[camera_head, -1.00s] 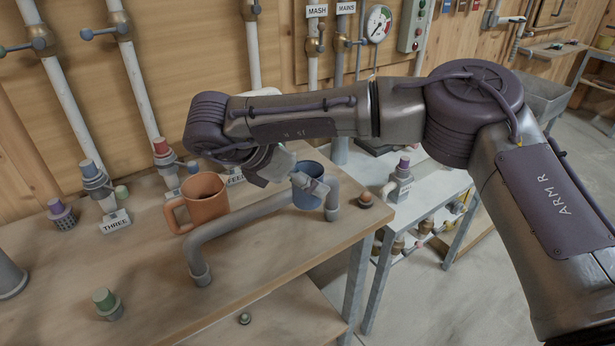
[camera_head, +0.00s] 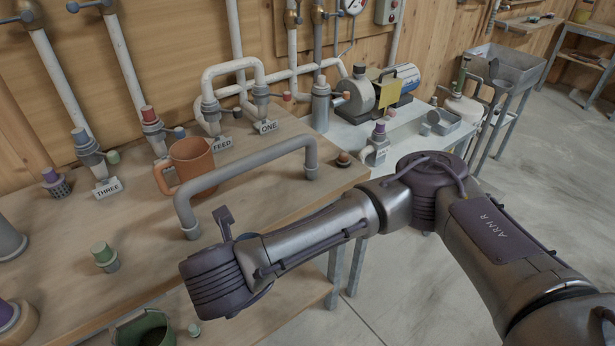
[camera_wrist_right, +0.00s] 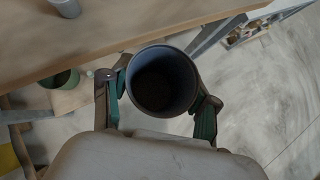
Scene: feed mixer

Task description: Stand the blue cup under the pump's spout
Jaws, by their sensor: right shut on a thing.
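My right gripper (camera_wrist_right: 158,98) is shut on the blue cup (camera_wrist_right: 165,82), with one finger on each side of it. In the right wrist view the cup looks grey-blue and its dark inside faces the camera. The cup and gripper are beyond the wooden bench's edge, with floor and a lower shelf below. In the head view my right wrist hides both. A pump with a blue motor and yellow guard (camera_head: 388,92) stands on the pale side table at the back. I cannot make out its spout clearly. My left gripper is not in view.
The wooden bench (camera_head: 260,195) holds an orange mug (camera_head: 192,165), a grey bent pipe (camera_head: 245,178) and several capped fittings. A green pot (camera_head: 147,330) sits low by the bench front. A small purple-capped bottle (camera_head: 377,148) stands on the side table (camera_head: 345,135).

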